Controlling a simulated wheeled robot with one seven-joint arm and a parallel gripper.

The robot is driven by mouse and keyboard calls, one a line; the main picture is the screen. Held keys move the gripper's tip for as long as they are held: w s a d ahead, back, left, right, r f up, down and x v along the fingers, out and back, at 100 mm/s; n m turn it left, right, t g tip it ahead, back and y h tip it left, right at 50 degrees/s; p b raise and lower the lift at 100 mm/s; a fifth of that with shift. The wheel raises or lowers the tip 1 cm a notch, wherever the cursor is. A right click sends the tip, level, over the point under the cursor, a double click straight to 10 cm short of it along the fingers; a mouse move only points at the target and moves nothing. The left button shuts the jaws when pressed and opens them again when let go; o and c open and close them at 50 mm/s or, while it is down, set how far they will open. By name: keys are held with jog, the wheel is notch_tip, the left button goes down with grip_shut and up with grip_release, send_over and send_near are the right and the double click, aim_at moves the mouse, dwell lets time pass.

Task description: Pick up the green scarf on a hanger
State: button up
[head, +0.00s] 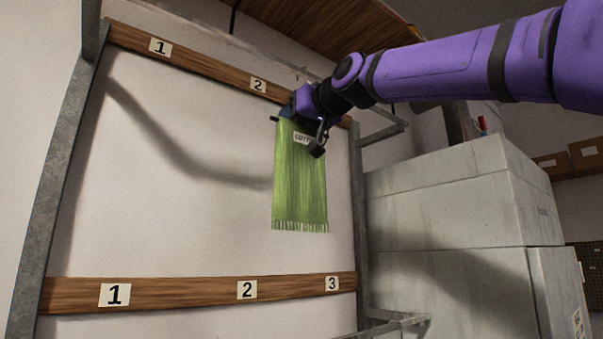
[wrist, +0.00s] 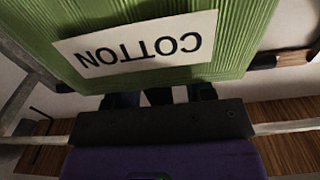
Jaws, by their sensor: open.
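The green scarf (head: 300,185) hangs flat against the rack, below the upper wooden rail near its right end, with its fringe at the bottom. Its pale label reads COTTON and shows upside down in the wrist view, where the scarf (wrist: 255,30) fills the top of the picture. My gripper (head: 297,134) is open at the top of the scarf, with dark finger parts to either side of its upper part. The hanger is mostly hidden behind my gripper and the scarf; I cannot tell whether the fingers touch it.
The upper rail (head: 205,67) carries number labels 1 and 2. The lower rail (head: 190,292) carries 1, 2 and 3 and is bare. Grey metal posts frame the rack. A large grey cabinet (head: 450,215) stands close on the right, below my arm.

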grip_shut()
jog(key=shift+r, duration=0.15)
